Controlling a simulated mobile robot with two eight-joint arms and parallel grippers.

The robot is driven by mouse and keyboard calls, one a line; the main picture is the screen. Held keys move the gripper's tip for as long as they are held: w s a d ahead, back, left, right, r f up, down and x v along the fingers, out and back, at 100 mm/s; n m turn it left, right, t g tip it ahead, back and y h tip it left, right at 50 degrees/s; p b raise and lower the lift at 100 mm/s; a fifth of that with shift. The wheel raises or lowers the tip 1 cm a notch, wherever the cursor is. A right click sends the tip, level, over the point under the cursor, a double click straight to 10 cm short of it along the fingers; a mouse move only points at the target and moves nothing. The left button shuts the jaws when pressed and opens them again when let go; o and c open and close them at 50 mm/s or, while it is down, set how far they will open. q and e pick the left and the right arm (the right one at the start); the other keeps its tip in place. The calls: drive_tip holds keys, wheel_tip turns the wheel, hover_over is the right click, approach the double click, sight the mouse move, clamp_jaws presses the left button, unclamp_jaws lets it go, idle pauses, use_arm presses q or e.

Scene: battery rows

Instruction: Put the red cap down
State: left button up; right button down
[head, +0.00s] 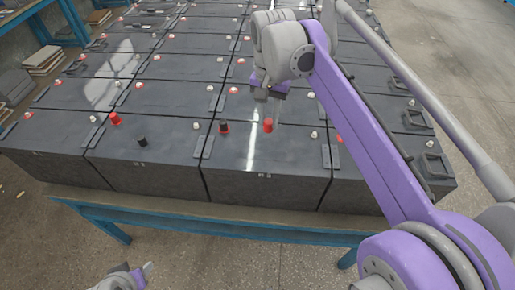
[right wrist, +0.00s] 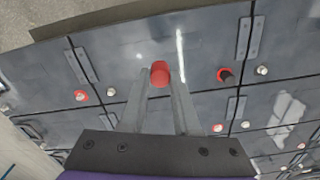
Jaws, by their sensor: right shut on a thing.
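The red cap (head: 268,125) is between the fingertips of my right gripper (head: 268,118), over the front row of dark batteries. In the right wrist view the red cap (right wrist: 160,73) sits between the two grey fingers of the gripper (right wrist: 160,84), which is shut on it. Whether the cap touches the battery top below is hard to tell. My left gripper (head: 140,274) shows only partly at the lower left edge, low and away from the batteries; its jaws cannot be made out.
The batteries stand in rows on a blue-framed bench (head: 225,225). A black cap over a red terminal (head: 223,128) stands left of the held cap. Another red cap (head: 115,118) and a black cap (head: 142,141) stand farther left. Small red and white terminals dot the tops.

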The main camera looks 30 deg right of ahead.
drive_tip(key=shift+a+f, duration=0.1)
drive_tip(key=shift+f, duration=0.1)
wheel_tip(320, 180, down, 5)
drive_tip(key=shift+f, duration=0.15)
drive_tip(key=shift+f+b, duration=0.35)
drive_tip(key=shift+f, duration=1.9)
drive_tip(key=shift+f, duration=0.15)
drive_tip(key=c, duration=0.6)
unclamp_jaws()
drive_tip(key=shift+c, duration=0.2)
